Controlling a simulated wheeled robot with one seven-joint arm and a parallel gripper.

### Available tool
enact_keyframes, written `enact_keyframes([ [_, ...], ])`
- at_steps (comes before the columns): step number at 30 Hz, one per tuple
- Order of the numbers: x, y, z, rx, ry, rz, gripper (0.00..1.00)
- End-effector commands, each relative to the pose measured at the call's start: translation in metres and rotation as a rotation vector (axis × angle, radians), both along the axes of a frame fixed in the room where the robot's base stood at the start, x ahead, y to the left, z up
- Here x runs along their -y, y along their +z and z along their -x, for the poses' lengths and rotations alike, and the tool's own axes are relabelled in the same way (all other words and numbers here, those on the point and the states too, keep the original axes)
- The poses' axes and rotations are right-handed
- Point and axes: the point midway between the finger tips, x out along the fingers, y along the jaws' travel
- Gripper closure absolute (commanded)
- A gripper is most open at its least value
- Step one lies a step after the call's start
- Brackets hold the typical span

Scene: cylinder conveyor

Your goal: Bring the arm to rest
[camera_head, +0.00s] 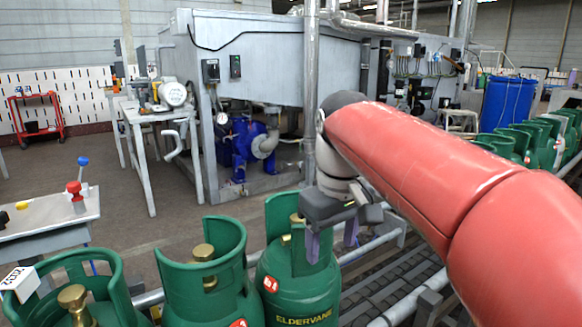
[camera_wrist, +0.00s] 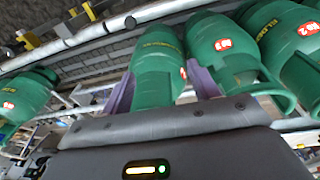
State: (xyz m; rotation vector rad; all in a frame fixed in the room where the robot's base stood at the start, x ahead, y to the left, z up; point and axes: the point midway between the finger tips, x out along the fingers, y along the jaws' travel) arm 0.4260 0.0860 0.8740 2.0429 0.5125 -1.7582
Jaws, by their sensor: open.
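My gripper (camera_head: 332,238) hangs at the end of my red arm, over the conveyor and close to a green gas cylinder marked ELDERVANE (camera_head: 290,290). Its two purple fingers are apart and hold nothing that I can see. In the wrist view, my gripper (camera_wrist: 162,88) shows its fingers spread on either side of a green cylinder (camera_wrist: 158,60) in the background. I cannot tell whether they touch it. My arm is raised and stretched forward from the right.
More green cylinders (camera_head: 202,290) stand in a row at the front left, and others (camera_head: 520,140) at the back right. The roller conveyor (camera_head: 390,285) runs beneath my arm. A panel with red and blue knobs (camera_head: 50,215) is at left. Open floor (camera_head: 120,240) lies behind.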

Motion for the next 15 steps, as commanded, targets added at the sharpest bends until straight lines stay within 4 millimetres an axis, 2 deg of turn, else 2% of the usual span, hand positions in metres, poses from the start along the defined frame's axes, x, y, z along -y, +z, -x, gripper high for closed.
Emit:
enact_keyframes([
  [5, 0.031, -0.025, 0.043, 0.091, -0.146, -0.032, 0.40],
  [9, 0.059, -0.065, 0.088, 0.191, -0.303, -0.074, 0.40],
  [12, 0.072, -0.095, 0.115, 0.252, -0.399, -0.105, 0.40],
  [15, 0.081, -0.120, 0.135, 0.296, -0.468, -0.130, 0.40],
])
